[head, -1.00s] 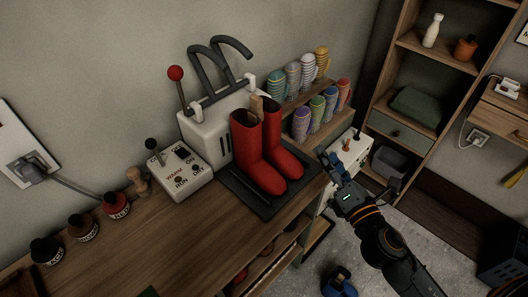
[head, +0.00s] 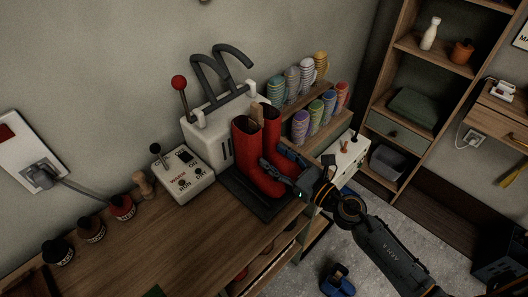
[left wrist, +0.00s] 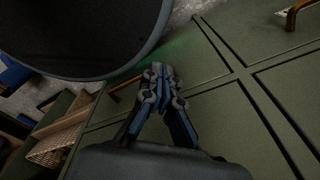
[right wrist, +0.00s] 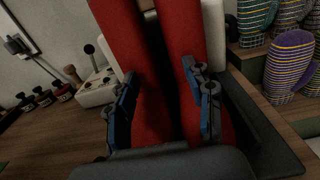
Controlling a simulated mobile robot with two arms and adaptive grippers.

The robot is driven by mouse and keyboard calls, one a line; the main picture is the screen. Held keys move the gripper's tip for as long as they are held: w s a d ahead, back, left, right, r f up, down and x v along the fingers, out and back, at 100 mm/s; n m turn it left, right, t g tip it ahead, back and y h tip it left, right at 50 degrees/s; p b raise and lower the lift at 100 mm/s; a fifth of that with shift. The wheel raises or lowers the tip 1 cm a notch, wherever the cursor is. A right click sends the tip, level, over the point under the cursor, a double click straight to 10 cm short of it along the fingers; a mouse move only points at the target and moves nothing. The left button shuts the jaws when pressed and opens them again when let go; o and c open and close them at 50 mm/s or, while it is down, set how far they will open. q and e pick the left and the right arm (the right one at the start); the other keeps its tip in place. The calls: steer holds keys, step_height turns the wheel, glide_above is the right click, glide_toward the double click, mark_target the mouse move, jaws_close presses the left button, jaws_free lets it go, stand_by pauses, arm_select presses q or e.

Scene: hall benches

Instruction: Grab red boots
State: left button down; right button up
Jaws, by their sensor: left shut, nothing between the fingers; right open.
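The pair of red boots (head: 246,147) stands upright on a dark tray (head: 234,184) on the wooden bench, in front of a white machine. My right gripper (head: 275,158) is at the boots' lower shafts from the right, fingers apart. In the right wrist view the red boots (right wrist: 181,35) rise between and behind the open fingers of my right gripper (right wrist: 158,68); I cannot tell whether either finger touches them. My left gripper (left wrist: 158,72) is shut and empty in the left wrist view, above green panels, and out of the head view.
The white machine (head: 215,140) has a red-knobbed lever and dark hoses. A control box (head: 184,178) stands left of the boots. Several small jars (head: 122,207) line the wall. The bench's front left is mostly clear.

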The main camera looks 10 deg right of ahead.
mark_target(267, 149)
steer(key=p+x, duration=0.1)
steer(key=x, duration=0.3)
steer(key=shift+w+r, duration=0.1)
steer(key=shift+w, duration=0.25)
steer(key=shift+w+a, duration=0.15)
steer(key=shift+w, duration=0.15)
steer(key=shift+s, duration=0.1)
steer(key=shift+c, duration=0.2)
jaws_close()
